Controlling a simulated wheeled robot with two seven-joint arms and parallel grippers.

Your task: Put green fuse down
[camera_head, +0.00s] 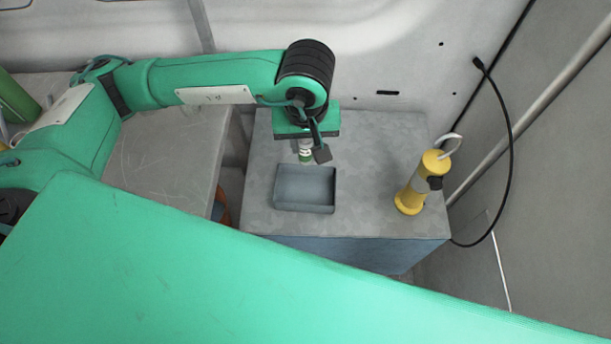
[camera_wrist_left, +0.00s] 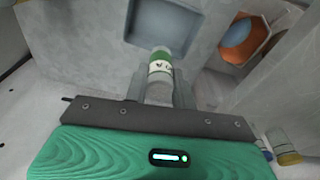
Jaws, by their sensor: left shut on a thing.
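The green fuse (camera_head: 305,154) is a small cylinder with a green end and a pale printed band. My left gripper (camera_head: 312,150) is shut on it and holds it just behind the grey tray (camera_head: 306,209), near the tray's back edge. In the left wrist view the fuse (camera_wrist_left: 160,65) sticks out from between the fingers of the left gripper (camera_wrist_left: 160,88), its green end toward the tray (camera_wrist_left: 131,30). I cannot tell whether the fuse touches anything below. The tray looks empty. My right gripper is not in view.
The tray sits on a grey box-like table (camera_head: 375,150). A yellow lantern-like object (camera_head: 411,196) with a hook stands at its right. A lower grey surface (camera_head: 172,160) lies left. A black cable (camera_head: 511,130) hangs at the right wall. An orange round object (camera_wrist_left: 243,40) shows in the wrist view.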

